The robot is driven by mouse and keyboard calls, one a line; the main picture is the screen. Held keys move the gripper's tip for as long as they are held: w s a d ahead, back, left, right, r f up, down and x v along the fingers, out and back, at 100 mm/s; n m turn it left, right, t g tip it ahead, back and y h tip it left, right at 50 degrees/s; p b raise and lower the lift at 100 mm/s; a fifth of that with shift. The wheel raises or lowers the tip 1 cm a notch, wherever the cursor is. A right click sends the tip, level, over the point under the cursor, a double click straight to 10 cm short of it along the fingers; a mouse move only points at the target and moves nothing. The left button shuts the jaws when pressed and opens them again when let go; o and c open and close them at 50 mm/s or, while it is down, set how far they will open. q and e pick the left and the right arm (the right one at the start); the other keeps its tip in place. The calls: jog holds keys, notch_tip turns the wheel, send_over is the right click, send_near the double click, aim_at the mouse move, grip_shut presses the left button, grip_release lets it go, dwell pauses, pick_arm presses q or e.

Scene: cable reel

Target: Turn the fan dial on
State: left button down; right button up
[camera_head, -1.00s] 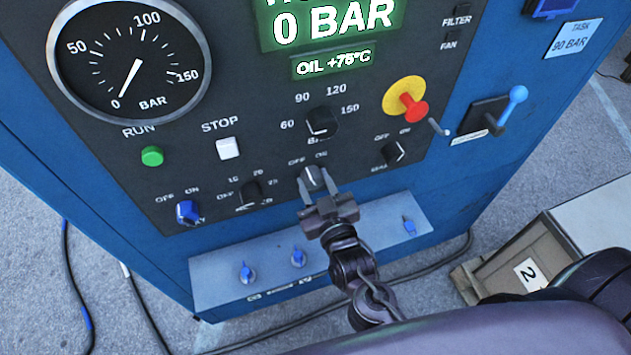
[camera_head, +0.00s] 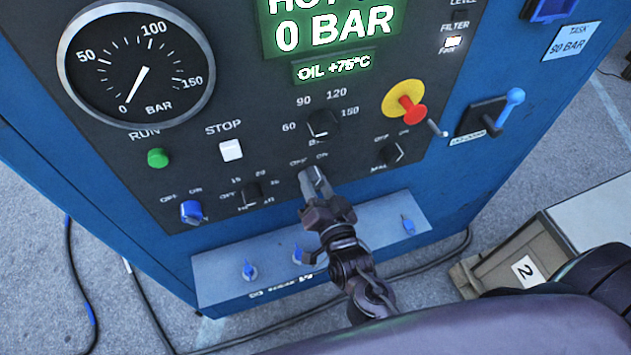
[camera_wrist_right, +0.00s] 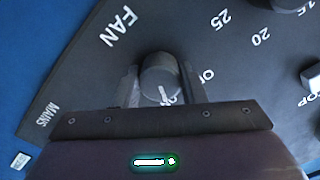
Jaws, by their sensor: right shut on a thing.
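The fan dial (camera_head: 306,180) is a dark round knob low on the black control panel, with "OFF" and "ON" printed above it. In the right wrist view the dial (camera_wrist_right: 157,73) sits below the word "FAN", and its white pointer line faces the printed positions. My right gripper (camera_head: 317,184) is shut on the dial, one finger on each side; the fingers also show in the right wrist view (camera_wrist_right: 158,88). The FAN lamp (camera_head: 452,42) at the panel's upper right is lit white. My left gripper is not in view.
Other dials flank it: a black dial (camera_head: 251,194) to the left, another (camera_head: 391,153) to the right and a pressure dial (camera_head: 323,124) above. A red emergency knob (camera_head: 412,111) and blue-handled lever (camera_head: 510,107) are further right.

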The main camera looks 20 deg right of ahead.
jog(key=shift+m, duration=0.6)
jog(key=o, duration=1)
jog(key=shift+s, duration=0.1)
jog(key=shift+s, duration=0.25)
jog(key=s+b, duration=0.2)
jog(key=s, duration=0.5)
jog(key=shift+d, duration=0.15)
